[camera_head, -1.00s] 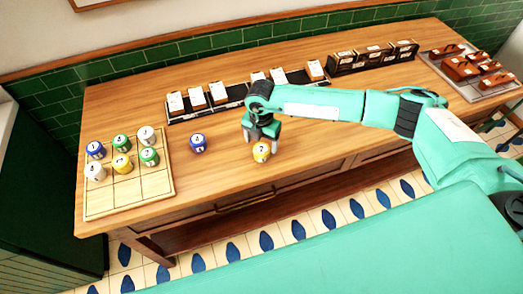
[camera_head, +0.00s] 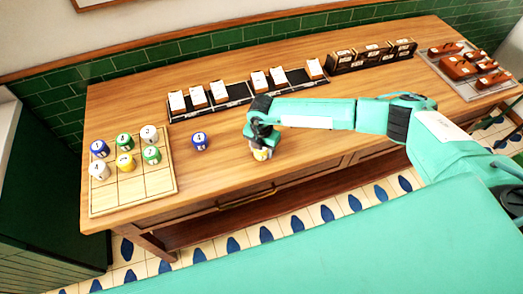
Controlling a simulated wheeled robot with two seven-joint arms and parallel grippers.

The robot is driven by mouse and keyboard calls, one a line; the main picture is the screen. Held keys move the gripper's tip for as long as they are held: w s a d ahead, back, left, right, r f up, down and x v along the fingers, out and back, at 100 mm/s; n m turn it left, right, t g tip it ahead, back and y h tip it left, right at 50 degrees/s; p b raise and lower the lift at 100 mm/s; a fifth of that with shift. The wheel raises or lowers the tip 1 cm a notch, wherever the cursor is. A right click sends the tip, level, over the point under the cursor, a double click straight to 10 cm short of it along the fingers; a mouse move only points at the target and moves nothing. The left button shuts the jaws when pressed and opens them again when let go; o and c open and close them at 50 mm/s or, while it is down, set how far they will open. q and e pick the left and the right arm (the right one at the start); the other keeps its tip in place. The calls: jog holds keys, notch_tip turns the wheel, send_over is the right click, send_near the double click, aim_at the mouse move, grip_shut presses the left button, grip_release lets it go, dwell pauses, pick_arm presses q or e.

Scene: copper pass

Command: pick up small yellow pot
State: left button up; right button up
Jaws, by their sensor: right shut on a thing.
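The small yellow pot (camera_head: 261,154) stands on the wooden table near its front edge, right of the gridded board. Its upper part is hidden by my right gripper (camera_head: 262,146), which comes down over it from above and is shut on it. Another yellow pot (camera_head: 125,162) stands on the board among blue, green and white pots. My left gripper is not in view.
The gridded board (camera_head: 131,198) at the left holds several pots, with its front row bare. A lone blue pot (camera_head: 200,141) stands between board and gripper. Card racks (camera_head: 210,109), dark boxes (camera_head: 372,55) and a tray (camera_head: 480,88) line the back.

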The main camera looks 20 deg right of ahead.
notch_tip(320, 180, up, 20)
jog(key=b, duration=0.7)
